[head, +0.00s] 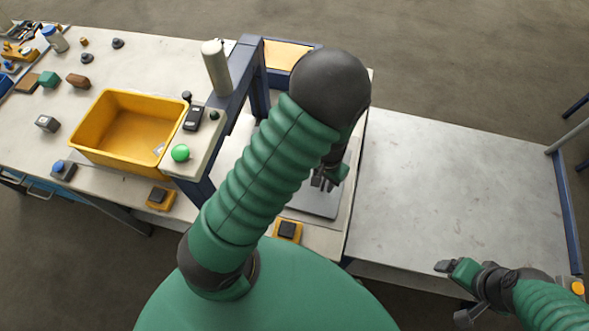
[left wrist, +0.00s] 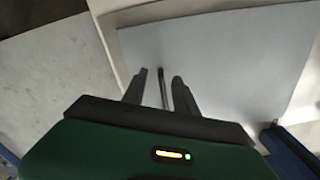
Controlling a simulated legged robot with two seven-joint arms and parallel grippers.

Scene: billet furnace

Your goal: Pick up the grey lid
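The grey lid (head: 317,205) is a flat plate lying on the table, partly hidden behind my left arm in the head view. It fills much of the left wrist view (left wrist: 235,60). My left gripper (head: 325,181) is over the lid, pointing down. In the left wrist view its two fingers (left wrist: 158,88) are apart, with a thin dark upright bar, seemingly the lid's handle (left wrist: 163,88), between them. A gap shows on both sides of the bar. My right gripper (head: 446,267) is away at the lower right, over the pale table's front edge; its finger gap is unclear.
A yellow bin (head: 127,130) stands on the left table, beside a panel with a green button (head: 180,153). A blue frame (head: 240,85) with a pale cylinder (head: 215,66) rises near my left arm. The pale table (head: 450,190) at right is clear.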

